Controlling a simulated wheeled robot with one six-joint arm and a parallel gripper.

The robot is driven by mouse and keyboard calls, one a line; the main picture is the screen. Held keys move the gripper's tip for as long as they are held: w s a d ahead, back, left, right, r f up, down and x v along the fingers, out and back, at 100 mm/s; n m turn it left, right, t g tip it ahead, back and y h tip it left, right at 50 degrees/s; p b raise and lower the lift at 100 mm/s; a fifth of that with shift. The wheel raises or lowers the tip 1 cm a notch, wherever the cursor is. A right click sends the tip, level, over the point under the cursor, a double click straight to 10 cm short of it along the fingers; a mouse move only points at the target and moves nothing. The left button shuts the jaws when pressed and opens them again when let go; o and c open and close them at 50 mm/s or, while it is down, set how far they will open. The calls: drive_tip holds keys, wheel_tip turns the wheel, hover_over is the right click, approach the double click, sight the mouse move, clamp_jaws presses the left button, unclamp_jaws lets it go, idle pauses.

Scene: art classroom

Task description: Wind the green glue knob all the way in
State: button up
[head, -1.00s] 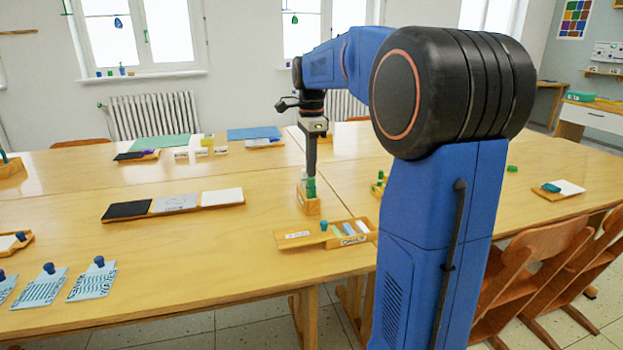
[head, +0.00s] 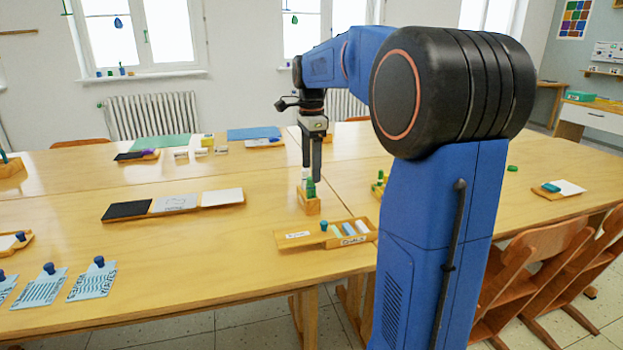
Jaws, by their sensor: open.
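A small wooden holder (head: 309,205) stands on the table near its middle. A green glue stick (head: 310,187) stands upright in it, with white beside its upper part. The knob itself is too small to make out. My gripper (head: 312,175) points straight down over the holder, its dark fingers parted. The fingertips are at the height of the green stick's top. I cannot tell whether they touch it or stand around it.
A wooden tray (head: 290,240) with chalk-like sticks and a blue-green knob lies just in front of the holder. Another small holder with green items (head: 378,186) stands to the right. A three-panel board (head: 130,212) lies to the left. Bare table lies between them.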

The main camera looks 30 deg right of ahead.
idle(0.3)
drive_tip(key=m, duration=0.7)
drive_tip(key=shift+f, duration=1.15)
idle(0.9)
drive_tip(key=c, duration=1.5)
